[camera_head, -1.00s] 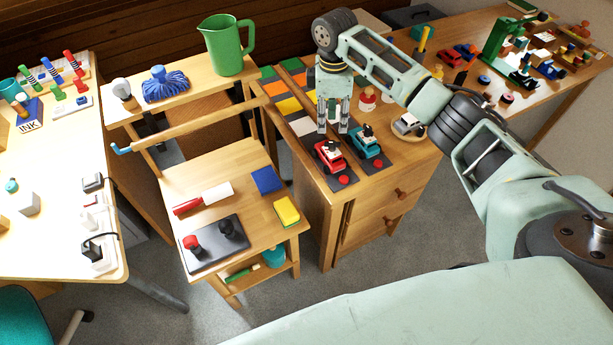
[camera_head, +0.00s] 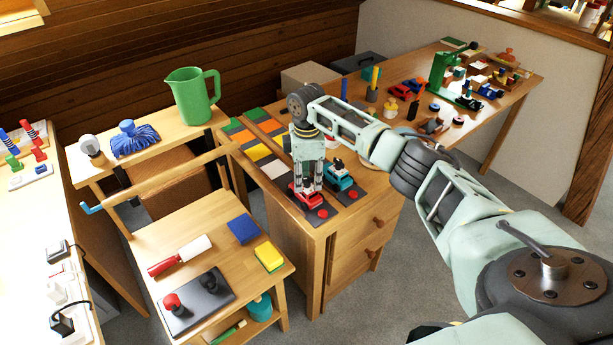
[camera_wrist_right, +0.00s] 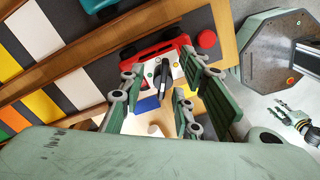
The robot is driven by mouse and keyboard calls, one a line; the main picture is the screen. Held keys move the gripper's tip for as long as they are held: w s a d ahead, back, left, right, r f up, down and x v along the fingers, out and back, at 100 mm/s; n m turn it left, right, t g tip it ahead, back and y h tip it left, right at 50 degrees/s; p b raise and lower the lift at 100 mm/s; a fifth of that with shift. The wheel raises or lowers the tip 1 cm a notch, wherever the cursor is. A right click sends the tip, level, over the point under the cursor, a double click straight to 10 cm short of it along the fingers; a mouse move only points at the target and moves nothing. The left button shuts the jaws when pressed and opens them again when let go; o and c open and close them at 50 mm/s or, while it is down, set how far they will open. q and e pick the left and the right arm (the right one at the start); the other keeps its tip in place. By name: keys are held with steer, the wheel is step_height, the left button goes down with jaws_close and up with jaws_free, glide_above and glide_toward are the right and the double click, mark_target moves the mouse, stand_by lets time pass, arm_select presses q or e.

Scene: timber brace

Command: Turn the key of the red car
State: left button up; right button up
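The red car (camera_head: 304,196) sits on a dark strip at the front of the wooden cabinet, its front partly hidden by my right gripper. My right gripper (camera_head: 306,187) points down over it, fingers apart on both sides of the car's white top. In the right wrist view the red car (camera_wrist_right: 150,48) lies beyond the open fingers (camera_wrist_right: 163,92). A dark upright key (camera_wrist_right: 165,76) stands on the white top between them; I see no clear contact. A small pale green gripper, which looks like my left one (camera_wrist_right: 292,116), shows at the right edge, its opening too small to judge.
A teal car (camera_head: 338,178) stands close to the right of the red car. A red round button (camera_head: 322,213) lies in front of the red car. Coloured tiles (camera_head: 257,152) and a wooden rail lie behind. A lower trolley (camera_head: 200,235) stands at left.

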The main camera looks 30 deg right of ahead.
steer(key=shift+f, duration=0.1)
steer(key=shift+c, duration=1)
jaws_close()
arm_select(q)
steer(key=shift+s+d, duration=0.2)
steer(key=shift+d, duration=0.1)
steer(key=shift+r, duration=0.1)
